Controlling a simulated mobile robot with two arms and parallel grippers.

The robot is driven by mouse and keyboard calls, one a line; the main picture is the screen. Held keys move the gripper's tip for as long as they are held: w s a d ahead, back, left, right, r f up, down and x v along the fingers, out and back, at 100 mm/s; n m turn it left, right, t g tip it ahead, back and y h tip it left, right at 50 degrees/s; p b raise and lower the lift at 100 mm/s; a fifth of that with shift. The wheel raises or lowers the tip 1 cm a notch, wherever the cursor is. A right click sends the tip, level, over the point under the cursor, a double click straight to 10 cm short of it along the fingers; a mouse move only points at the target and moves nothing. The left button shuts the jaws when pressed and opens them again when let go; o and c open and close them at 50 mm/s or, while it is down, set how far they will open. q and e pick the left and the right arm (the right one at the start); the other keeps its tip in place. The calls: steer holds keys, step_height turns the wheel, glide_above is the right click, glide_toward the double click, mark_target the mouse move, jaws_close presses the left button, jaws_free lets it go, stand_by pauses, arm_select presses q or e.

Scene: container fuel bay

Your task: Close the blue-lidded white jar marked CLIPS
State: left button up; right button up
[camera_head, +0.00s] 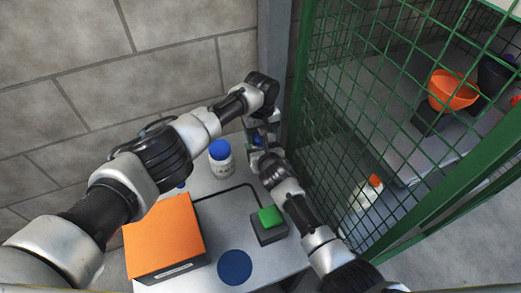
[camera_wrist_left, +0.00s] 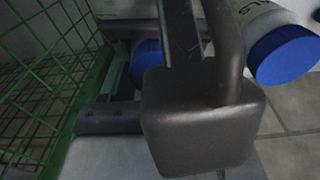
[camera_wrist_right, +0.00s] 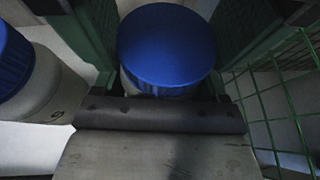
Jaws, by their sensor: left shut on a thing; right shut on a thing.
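A blue-lidded white jar (camera_wrist_right: 125,84) stands at the far right of the table, mostly hidden by my grippers in the head view. Its blue lid (camera_wrist_right: 167,45) sits on top in the right wrist view, and part of the lid shows in the left wrist view (camera_wrist_left: 148,60). My right gripper (camera_head: 262,155) is shut around the jar from the front. My left gripper (camera_head: 258,128) comes down from above and is shut at the lid; its exact contact is hidden. The CLIPS mark is not readable here.
A second blue-lidded white jar (camera_head: 220,160) stands close to the left. An orange box (camera_head: 165,238), a green button (camera_head: 269,216) on a dark base and a blue disc (camera_head: 235,267) are nearer. A green mesh fence (camera_head: 350,120) stands close on the right.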

arm_select(q)
steer(key=m, duration=0.3)
steer(key=o, duration=1)
steer(key=shift+r, duration=2.25)
steer(key=shift+c, duration=0.3)
